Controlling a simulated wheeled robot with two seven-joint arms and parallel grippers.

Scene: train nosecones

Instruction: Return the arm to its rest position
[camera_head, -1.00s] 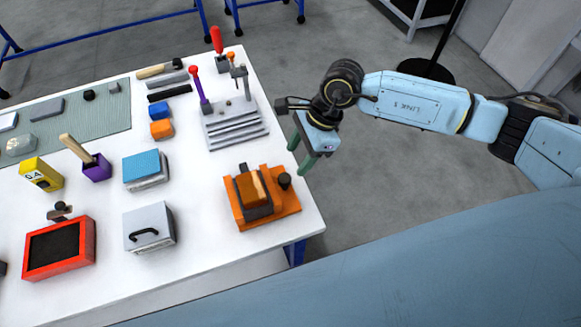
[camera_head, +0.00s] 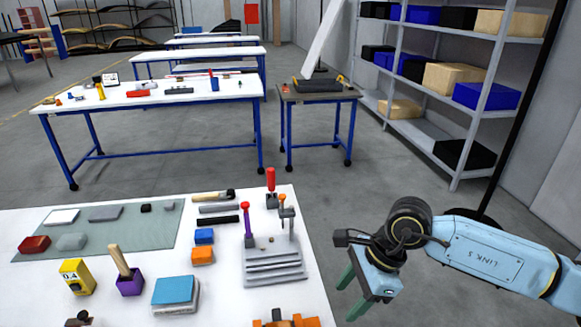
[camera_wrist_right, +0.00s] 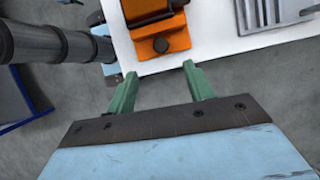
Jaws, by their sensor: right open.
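My right gripper (camera_head: 361,299) hangs beside the right edge of the white table (camera_head: 225,308), over the grey floor. Its green fingers are apart with nothing between them. In the right wrist view my right gripper (camera_wrist_right: 157,85) is also open and empty, with the table's edge and an orange fixture (camera_wrist_right: 163,40) beyond the fingertips. My right arm (camera_head: 490,258) reaches in from the right side of the head view. My left gripper is not in view.
On the table are a grey slotted stand (camera_head: 273,262) with upright tools, a blue-topped block (camera_head: 174,292), a purple holder (camera_head: 130,284) and a yellow block (camera_head: 77,277). Shelves (camera_head: 440,130) and blue-legged tables (camera_head: 150,97) stand behind. Floor right of the table is clear.

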